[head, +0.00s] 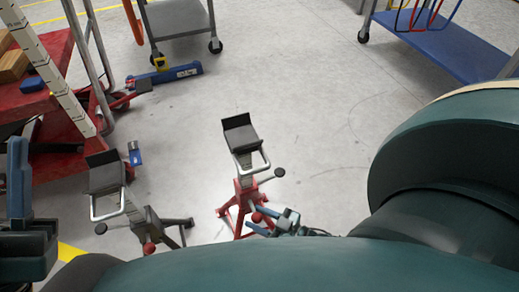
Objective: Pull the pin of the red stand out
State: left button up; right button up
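The red stand (244,201) is a red tripod jack stand with a black saddle on top, upright on the floor near the middle. A red ball knob (257,217) shows low on its right side and looks like the end of its pin. My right gripper (253,216) is at the stand's lower right; its two blue fingers are spread apart with the knob between them. Contact cannot be made out, and my own arm hides much of this gripper. My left gripper (20,175) is at the left edge, away from the red stand; its opening is unclear.
A grey stand (150,219) with its own red knob stands left of the red one. A red cart (60,85) is at the left, with a blue item on the floor beside it.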

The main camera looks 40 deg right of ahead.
jog(key=c, duration=0.6)
jog(key=shift+c, duration=0.5)
